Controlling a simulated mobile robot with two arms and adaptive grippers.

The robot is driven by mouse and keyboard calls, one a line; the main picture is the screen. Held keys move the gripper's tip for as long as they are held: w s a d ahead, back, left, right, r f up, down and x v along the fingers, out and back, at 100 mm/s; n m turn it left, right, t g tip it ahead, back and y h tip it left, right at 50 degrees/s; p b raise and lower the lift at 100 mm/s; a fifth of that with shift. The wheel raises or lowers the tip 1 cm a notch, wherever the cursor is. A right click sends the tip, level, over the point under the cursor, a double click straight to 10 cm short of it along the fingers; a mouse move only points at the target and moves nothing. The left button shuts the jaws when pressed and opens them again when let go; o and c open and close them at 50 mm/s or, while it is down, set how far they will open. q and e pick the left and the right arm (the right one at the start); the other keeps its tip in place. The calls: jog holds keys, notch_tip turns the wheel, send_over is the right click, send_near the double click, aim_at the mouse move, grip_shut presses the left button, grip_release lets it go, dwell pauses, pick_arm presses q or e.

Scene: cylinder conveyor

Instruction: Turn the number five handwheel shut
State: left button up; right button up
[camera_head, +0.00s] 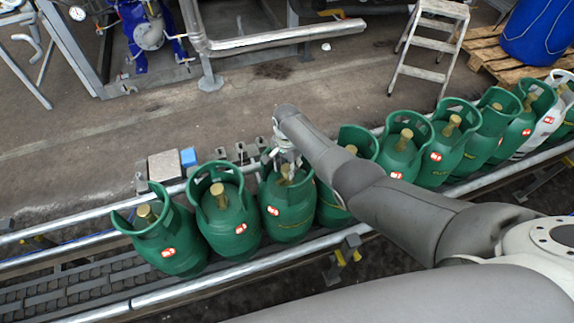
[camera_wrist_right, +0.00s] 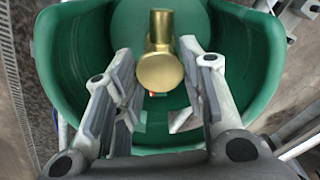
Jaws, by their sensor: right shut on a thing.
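A row of green gas cylinders stands on the conveyor, each with a brass valve inside a collar. My right gripper (camera_head: 284,166) reaches down into the collar of the third cylinder from the left (camera_head: 288,210). The green collar (camera_wrist_right: 62,70) curves around the fingers. I cannot read a number on this cylinder, so I cannot tell whether it is number five. My left gripper is not in view.
Neighbouring green cylinders (camera_head: 225,218) stand close on both sides, with a white one (camera_head: 541,125) far right. Metal rails (camera_head: 75,230) edge the conveyor. A stepladder (camera_head: 433,45) and a blue drum (camera_head: 535,32) on a pallet stand behind. The floor between is mostly clear.

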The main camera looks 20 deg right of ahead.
aim_at(287, 168)
jog(key=shift+w, duration=0.1)
jog(key=o, duration=1)
jog(key=shift+r, duration=0.15)
notch_tip(287, 168, up, 12)
dwell(0.6)
